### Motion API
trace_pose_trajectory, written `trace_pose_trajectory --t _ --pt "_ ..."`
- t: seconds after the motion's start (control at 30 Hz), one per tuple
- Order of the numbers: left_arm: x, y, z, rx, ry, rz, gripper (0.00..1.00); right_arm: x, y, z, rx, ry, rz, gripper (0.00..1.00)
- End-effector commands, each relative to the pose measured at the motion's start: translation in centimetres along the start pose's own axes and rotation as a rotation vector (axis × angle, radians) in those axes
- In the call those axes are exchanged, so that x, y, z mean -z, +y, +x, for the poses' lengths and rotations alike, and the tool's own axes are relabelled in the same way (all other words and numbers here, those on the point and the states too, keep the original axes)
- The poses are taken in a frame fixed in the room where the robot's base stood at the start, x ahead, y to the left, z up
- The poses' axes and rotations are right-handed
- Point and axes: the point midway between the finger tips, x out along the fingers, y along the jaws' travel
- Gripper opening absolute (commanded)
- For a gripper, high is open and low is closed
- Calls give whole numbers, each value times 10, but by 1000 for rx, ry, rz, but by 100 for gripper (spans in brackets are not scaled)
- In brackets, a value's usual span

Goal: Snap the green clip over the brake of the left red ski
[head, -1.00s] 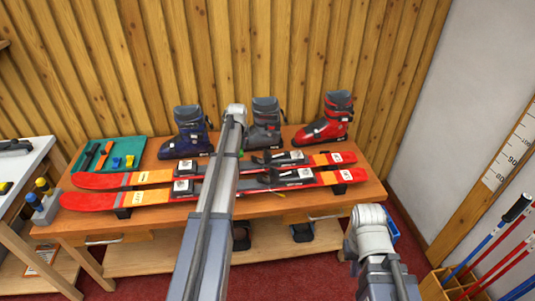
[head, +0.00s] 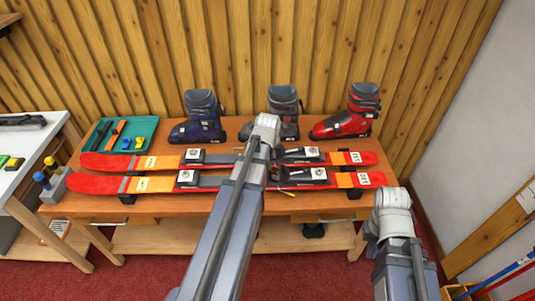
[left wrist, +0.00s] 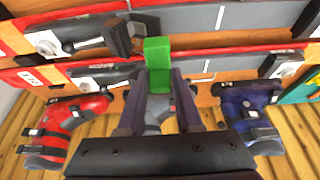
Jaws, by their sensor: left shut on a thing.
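Two red skis lie side by side across the bench, the near ski (head: 95,184) and the far ski (head: 105,161). Each carries a grey and black binding. I cannot tell which counts as the left one. My left gripper (left wrist: 160,85) is shut on the green clip (left wrist: 158,60), which stands up between its fingers. In the left wrist view the clip overlaps a ski edge beside a black binding part (left wrist: 122,38); I cannot tell whether they touch. In the head view my left arm hides most of that spot. My right arm's end shows at right, its jaws hidden.
A blue boot (head: 199,120), a grey boot (head: 284,103) and a red boot (head: 348,115) stand behind the skis. A teal tray (head: 143,130) with tools lies at the bench's back left. A white side table (head: 30,140) stands left.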

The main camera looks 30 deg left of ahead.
Motion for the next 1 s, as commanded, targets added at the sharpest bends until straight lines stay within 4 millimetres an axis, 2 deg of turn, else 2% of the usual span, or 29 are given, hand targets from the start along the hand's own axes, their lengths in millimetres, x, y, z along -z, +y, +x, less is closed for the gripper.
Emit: trace_pose_trajectory --t 0.7,1.0 --pt "-24 0 58 0 0 0 0 4 -6 62 0 0 0 0" --pt "-25 0 61 0 0 0 0 4 -6 66 0 0 0 0"
